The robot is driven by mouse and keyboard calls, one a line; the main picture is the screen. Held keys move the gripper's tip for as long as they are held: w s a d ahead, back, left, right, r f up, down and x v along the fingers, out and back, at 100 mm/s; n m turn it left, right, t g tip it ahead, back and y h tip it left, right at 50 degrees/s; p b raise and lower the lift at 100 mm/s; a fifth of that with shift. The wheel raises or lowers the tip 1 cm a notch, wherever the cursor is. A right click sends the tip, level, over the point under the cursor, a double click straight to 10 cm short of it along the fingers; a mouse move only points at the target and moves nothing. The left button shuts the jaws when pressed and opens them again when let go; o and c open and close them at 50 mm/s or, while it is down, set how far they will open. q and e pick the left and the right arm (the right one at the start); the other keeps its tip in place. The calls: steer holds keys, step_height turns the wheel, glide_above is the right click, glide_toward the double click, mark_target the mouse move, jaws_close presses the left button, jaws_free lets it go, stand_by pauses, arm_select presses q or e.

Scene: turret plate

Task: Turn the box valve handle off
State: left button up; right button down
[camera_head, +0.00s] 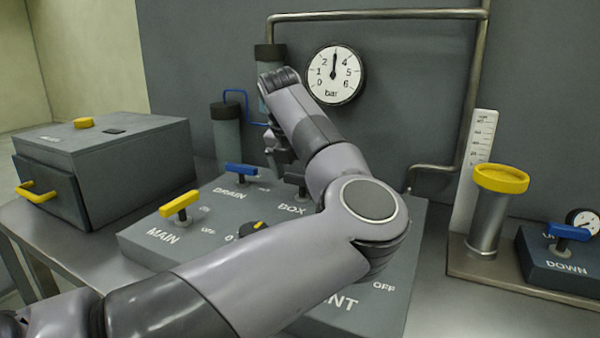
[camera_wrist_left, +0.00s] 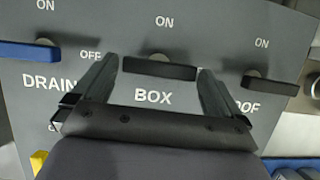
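The box valve handle (camera_wrist_left: 160,68) is a dark bar on a round pivot in the left wrist view, between the ON mark and the BOX label. It lies sideways across the picture. In the head view the black handle (camera_head: 296,179) is partly hidden by my arm. My left gripper (camera_wrist_left: 158,72) is open, with one finger on each side of the handle; I cannot tell whether either touches it. In the head view my left gripper (camera_head: 277,150) points down above the panel, partly hidden by its wrist. My right gripper is not in view.
The grey panel (camera_head: 150,247) also carries a blue drain handle (camera_head: 240,169), a yellow main handle (camera_head: 179,204) and a black knob (camera_head: 254,228). Another dark handle (camera_wrist_left: 268,84) sits right of the box handle. A gauge (camera_head: 334,75) hangs behind. A yellow-topped cylinder (camera_head: 490,210) stands right.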

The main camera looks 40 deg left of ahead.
arm_select(q)
steer(key=shift+r, duration=0.1)
steer(key=v, duration=0.7)
steer(key=shift+s, duration=0.15)
stand_by(0.4)
